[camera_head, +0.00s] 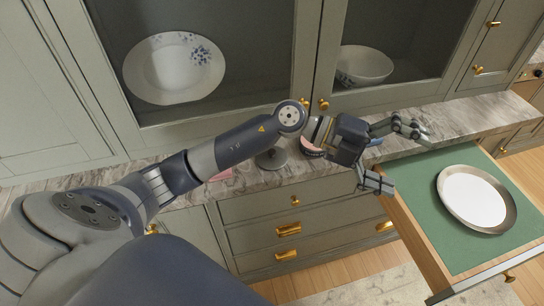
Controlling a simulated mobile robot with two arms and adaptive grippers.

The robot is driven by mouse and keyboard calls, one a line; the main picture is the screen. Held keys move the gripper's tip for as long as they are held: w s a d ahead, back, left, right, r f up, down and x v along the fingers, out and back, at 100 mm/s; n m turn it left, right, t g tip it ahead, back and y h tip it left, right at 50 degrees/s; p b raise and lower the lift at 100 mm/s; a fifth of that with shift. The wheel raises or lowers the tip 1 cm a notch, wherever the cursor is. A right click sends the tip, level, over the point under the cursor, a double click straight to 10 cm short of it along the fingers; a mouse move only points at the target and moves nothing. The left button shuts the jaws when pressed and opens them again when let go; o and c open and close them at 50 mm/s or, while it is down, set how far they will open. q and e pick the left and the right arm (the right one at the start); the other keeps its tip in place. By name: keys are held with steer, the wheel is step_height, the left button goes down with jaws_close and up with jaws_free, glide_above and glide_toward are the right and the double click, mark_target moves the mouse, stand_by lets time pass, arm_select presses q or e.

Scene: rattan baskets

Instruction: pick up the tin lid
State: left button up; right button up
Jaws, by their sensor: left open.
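A round, shallow disc with a metallic grey-beige rim and a white middle (474,200) lies flat on a green surface at the right. It is the only thing in view that looks like the tin lid, though it could also be a shallow dish. My left gripper (408,162) reaches in from the left, its fingers spread apart and empty. In the picture it is to the left of the disc and does not touch it. My right gripper is not in view.
The green surface (420,178) has a wooden edge and is otherwise bare. A marble counter (455,122) runs behind it. A dark grey object (272,158) and a partly hidden pinkish item (312,153) stand near my arm. Glass-door cabinets hold a plate (170,75) and a bowl (365,65).

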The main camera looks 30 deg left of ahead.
arm_select(q)
steer(key=w+a+f+m+g+y, duration=0.1)
steer(key=a+f+g+y, duration=0.1)
steer(key=a+f+y, duration=0.35)
steer(key=n+g+y, duration=0.2)
steer(key=n+y, duration=0.2)
steer(key=y, duration=0.7)
glide_above(272, 155)
steer(key=a, duration=0.1)
steer(key=f, duration=0.2)
steer(key=shift+h, duration=0.25)
steer(key=f, duration=0.1)
steer(key=f+p, duration=0.1)
steer(key=f, duration=0.1)
steer(key=w+f, duration=0.1)
steer(key=f, duration=0.1)
steer(key=shift+a, duration=0.15)
steer(key=shift+f+p, duration=0.2)
steer(key=shift+p, duration=0.3)
steer(key=f, duration=0.1)
steer(key=f+p, duration=0.1)
steer(key=f, duration=0.1)
steer(key=f+p, duration=0.1)
steer(key=shift+w+f, duration=0.2)
steer(key=shift+w, duration=0.05)
steer(key=shift+f, duration=0.2)
steer(key=c, duration=1.7)
steer(key=shift+s, duration=0.2)
steer(key=c, duration=0.7)
steer(key=shift+d, duration=0.2)
